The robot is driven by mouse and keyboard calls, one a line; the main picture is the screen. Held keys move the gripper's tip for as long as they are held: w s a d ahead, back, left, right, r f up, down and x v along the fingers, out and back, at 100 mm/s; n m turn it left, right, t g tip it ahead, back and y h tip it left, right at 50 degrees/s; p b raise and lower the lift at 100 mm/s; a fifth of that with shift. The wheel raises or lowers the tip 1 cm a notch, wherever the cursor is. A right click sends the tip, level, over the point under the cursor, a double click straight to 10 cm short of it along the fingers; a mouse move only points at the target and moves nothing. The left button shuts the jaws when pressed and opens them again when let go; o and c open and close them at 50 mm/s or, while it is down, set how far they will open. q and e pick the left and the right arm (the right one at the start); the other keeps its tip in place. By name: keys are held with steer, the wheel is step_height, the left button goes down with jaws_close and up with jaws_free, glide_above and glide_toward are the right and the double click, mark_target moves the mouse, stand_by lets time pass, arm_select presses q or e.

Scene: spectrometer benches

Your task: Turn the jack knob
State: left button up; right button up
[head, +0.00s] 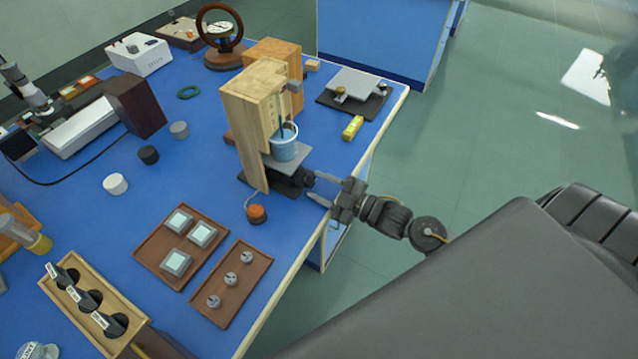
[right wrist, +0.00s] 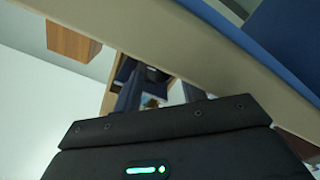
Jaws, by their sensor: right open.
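The jack (head: 289,160) stands at the foot of a wooden stand (head: 246,115) near the bench's right edge. A dark knob (head: 307,177) shows at the jack's right side. My right gripper (head: 314,185) is open, its fingers pointing left at the knob; I cannot tell whether they touch it. In the right wrist view the open fingers (right wrist: 158,92) have dark parts beyond them, too unclear to name. My left gripper is not in view.
An orange-topped button (head: 257,214) stands in front of the jack. Brown trays (head: 182,245) with small parts lie nearer. Floor is free to the right.

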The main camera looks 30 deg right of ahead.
steer(key=shift+w+a, duration=0.2)
steer(key=c, duration=0.7)
steer(key=shift+r+m+p, duration=0.2)
steer(key=shift+m+p, duration=0.6)
steer(key=shift+p, duration=0.15)
steer(key=shift+m+p, duration=0.95)
steer(key=shift+m, duration=0.15)
steer(key=shift+f+m+p, duration=0.15)
steer(key=shift+m+p, duration=0.95)
steer(key=shift+m, duration=0.6)
